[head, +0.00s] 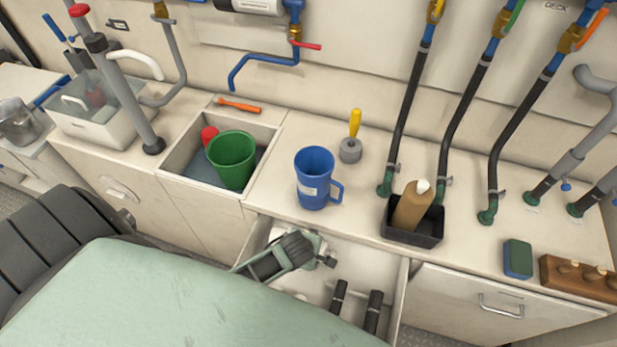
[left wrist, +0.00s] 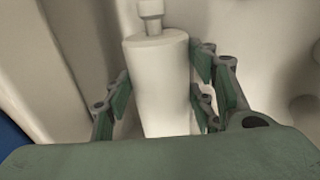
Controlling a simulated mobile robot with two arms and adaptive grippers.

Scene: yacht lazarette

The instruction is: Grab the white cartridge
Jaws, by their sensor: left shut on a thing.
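The white cartridge (left wrist: 160,88) is a smooth cylinder with a narrow stepped nozzle on its end. In the left wrist view it lies between the fingers of my left gripper (left wrist: 162,78), which is shut on it from both sides. The palm hides its near end. In the head view my left gripper (head: 318,252) is at the open drawer (head: 375,265), by its back left part. I cannot make out the cartridge clearly there, as the gripper and arm cover that spot. My right gripper is not in view.
Two dark cylinders (head: 373,310) lie in the drawer. On the counter above stand a blue mug (head: 312,180), a black tray (head: 413,235) with a brown bottle (head: 411,206), and a green cup (head: 233,160) in the sink. Black hoses rise behind.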

